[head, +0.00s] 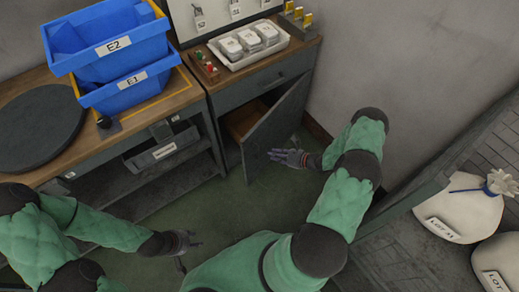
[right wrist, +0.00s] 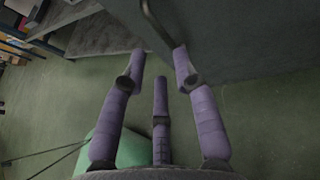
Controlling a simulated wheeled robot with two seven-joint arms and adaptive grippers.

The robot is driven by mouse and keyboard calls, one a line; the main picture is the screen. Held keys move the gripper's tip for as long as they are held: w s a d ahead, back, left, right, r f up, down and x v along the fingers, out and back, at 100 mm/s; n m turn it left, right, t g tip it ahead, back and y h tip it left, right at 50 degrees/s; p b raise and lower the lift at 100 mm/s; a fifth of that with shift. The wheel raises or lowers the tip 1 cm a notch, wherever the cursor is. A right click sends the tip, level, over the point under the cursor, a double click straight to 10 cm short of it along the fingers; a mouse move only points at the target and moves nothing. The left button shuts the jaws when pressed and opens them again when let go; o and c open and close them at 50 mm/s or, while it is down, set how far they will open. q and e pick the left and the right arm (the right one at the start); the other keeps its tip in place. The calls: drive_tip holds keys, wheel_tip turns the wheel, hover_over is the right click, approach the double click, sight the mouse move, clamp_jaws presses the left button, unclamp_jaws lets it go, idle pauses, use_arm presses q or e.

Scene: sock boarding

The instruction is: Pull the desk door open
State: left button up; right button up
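The grey desk door (head: 276,128) stands partly open, swung out from the desk cabinet, with a wooden interior (head: 243,120) showing behind it. In the right wrist view the door's grey face (right wrist: 240,35) fills the upper right, and a thin dark bar handle (right wrist: 155,22) on it reaches down near the fingertips. My right gripper (head: 280,156) is beside the door's lower part; in the wrist view its purple-padded fingers (right wrist: 160,68) are spread apart. I cannot tell whether a finger touches the handle. My left gripper (head: 188,246) is low over the floor, fingers spread, empty.
Blue bins (head: 110,45) and a dark round plate (head: 38,128) are on the bench at left. A white tray (head: 268,56) sits on the desk above the door. White sacks (head: 462,212) stand at right behind a grey panel. Green floor (head: 225,207) before the desk is clear.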

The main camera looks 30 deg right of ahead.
sight(258, 152)
drive_tip(key=shift+b+x, duration=1.7)
drive_tip(key=shift+x, duration=3.2)
drive_tip(key=shift+a, duration=0.1)
drive_tip(key=shift+s, duration=0.1)
clamp_jaws()
